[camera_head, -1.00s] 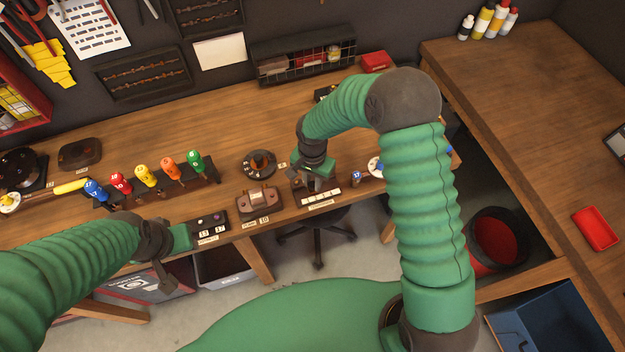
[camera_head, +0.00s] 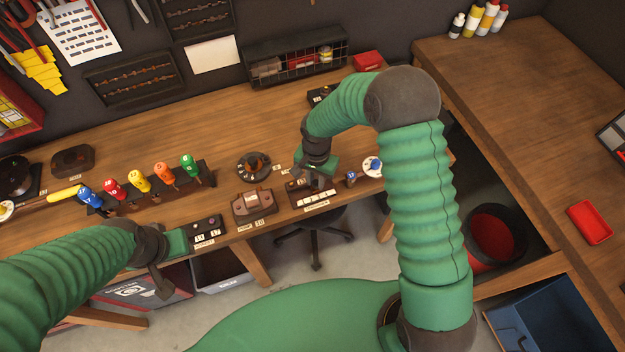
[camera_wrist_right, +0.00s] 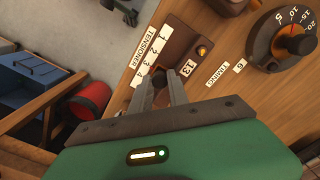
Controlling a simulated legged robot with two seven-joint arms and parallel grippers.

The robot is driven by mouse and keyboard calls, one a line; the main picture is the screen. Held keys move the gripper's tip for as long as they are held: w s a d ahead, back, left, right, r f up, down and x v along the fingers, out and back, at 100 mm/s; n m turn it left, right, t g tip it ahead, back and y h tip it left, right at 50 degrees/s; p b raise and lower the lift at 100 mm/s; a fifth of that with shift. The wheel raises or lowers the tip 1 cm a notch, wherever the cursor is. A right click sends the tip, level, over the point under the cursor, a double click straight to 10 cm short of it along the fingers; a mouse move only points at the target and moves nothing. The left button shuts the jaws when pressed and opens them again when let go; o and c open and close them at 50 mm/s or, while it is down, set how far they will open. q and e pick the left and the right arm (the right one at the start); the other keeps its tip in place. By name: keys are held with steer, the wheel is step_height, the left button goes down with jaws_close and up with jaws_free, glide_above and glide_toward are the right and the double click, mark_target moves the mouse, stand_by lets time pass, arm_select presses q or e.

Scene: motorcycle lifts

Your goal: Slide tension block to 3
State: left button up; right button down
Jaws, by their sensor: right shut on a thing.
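The tensioner panel (camera_wrist_right: 185,42) is a brown plate with a white strip (camera_wrist_right: 147,52) numbered 1 to 4. It sits at the bench's front edge, and its strip also shows in the head view (camera_head: 318,198). My right gripper (camera_wrist_right: 163,76) is shut on the small dark tension block, beside the 3–4 end of the strip. The fingers hide much of the block, so its exact mark is unclear. In the head view my right gripper (camera_head: 314,180) is over the panel. My left gripper (camera_head: 160,280) hangs off the bench's front edge; its jaw state is unclear.
A timing dial (camera_wrist_right: 292,42) stands beside the panel; it also shows in the head view (camera_head: 254,166). A brown block unit (camera_head: 254,205) is left of the panel. Coloured-handled tools (camera_head: 140,182) stand in a rack further left.

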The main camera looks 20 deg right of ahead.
mark_target(315, 181)
steer(key=c, duration=1.6)
jaws_free()
steer(key=shift+w+r, duration=0.1)
steer(key=shift+w, duration=0.05)
steer(key=o, duration=0.3)
steer(key=shift+a, duration=0.1)
steer(key=shift+o, duration=0.2)
step_height(315, 181, up, 17)
steer(key=b, duration=0.3)
steer(key=shift+f, duration=0.2)
steer(key=s+d+f+n+t+b, duration=0.2)
steer(key=s+f+n+b, duration=0.4)
steer(key=s+f, duration=0.6)
steer(key=s+d+n, duration=0.1)
steer(key=s+n, duration=0.1)
steer(key=shift+s+n+t, duration=0.3)
steer(key=shift+s, duration=0.1)
